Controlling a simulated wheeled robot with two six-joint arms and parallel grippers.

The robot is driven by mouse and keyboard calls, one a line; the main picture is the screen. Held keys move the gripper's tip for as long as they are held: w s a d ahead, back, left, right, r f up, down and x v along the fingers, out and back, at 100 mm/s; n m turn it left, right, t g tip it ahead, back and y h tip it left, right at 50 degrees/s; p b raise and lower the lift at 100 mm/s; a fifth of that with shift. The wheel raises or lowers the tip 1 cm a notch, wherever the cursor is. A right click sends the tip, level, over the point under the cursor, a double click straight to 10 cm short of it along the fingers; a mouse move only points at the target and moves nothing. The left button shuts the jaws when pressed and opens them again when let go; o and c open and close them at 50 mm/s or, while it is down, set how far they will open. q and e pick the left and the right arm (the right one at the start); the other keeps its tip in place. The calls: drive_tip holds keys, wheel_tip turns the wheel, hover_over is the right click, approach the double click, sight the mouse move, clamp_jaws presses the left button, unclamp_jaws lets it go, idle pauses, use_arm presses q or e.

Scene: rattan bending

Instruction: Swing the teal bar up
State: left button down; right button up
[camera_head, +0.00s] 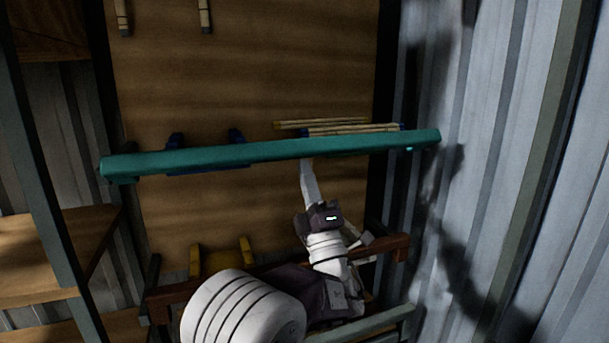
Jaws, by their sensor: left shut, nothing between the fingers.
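The teal bar (240,153) runs across the upper middle of the head view, from the left post to the corrugated wall side. Its right end sits slightly higher in the picture than its left. My left gripper (306,165) is shut and empty, with its fingers pointing up at the bar's lower edge, right of its middle. The fingertips meet or pass behind the bar in the picture; I cannot tell if they touch it. My right gripper is not in view.
Behind the bar is a wooden panel (250,70) with blue brackets (237,135) and rattan sticks (335,122). A yellow bracket (247,250) and a brown bar (390,246) are lower. Shelves (50,240) stand left, a corrugated metal wall (480,150) right.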

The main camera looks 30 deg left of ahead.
use_arm(q)
drive_tip(key=shift+s+d+r, duration=0.1)
drive_tip(key=shift+d+r, duration=0.05)
drive_tip(key=shift+r+p, duration=0.75)
drive_tip(key=shift+r, duration=0.1)
